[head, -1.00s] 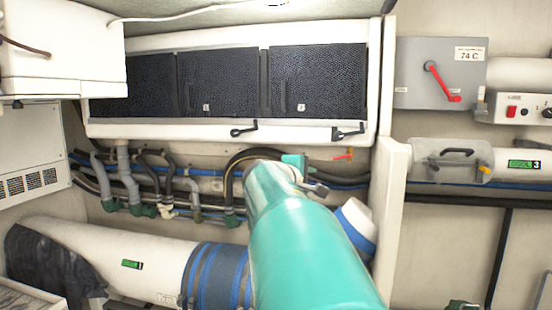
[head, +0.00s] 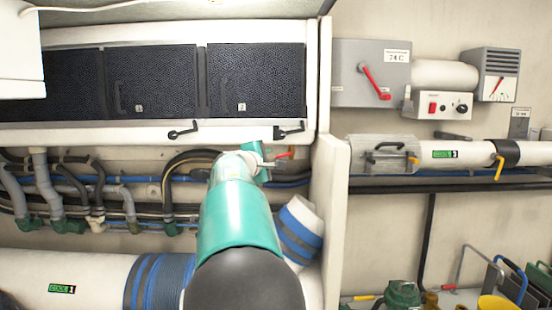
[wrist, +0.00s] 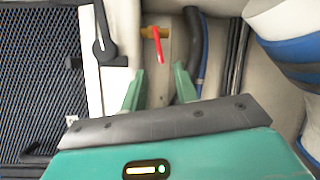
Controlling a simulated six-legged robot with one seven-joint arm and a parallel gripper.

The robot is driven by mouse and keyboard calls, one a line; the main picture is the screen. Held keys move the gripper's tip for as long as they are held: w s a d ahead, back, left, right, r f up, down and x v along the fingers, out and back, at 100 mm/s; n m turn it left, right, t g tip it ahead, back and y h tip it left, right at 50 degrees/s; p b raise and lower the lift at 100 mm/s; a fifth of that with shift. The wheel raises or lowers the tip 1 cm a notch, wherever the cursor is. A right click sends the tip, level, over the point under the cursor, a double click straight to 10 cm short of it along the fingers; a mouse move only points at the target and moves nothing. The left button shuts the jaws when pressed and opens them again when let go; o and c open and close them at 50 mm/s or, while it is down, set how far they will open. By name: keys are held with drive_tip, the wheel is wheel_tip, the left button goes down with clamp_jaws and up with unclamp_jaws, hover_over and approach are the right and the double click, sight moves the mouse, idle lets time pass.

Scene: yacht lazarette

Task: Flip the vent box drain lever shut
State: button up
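A small red lever (wrist: 159,46) sits on a brass valve (wrist: 149,32) just below the vent box (head: 312,90). In the wrist view the lever points down the picture, across the brass body. In the head view the lever (head: 285,155) is small, just right of my gripper (head: 258,158). In the wrist view my gripper (wrist: 158,86) is open, its two green fingers apart with nothing between them. The lever lies beyond the fingertips, roughly in line with the gap, and does not appear touched. My arm hides part of the wall behind it.
Black latches (head: 184,130) sit on the vent box's lower edge, one (wrist: 104,45) close left of the red lever. Dark hoses (head: 180,170) run behind. A white panel edge (head: 328,200) and a blue-striped duct (head: 300,230) stand close on the right.

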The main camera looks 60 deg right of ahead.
sight(279, 157)
drive_tip(key=d, duration=0.6)
drive_tip(key=shift+d+f, duration=0.2)
drive_tip(key=shift+f, duration=0.1)
drive_tip(key=shift+w, duration=0.15)
clamp_jaws()
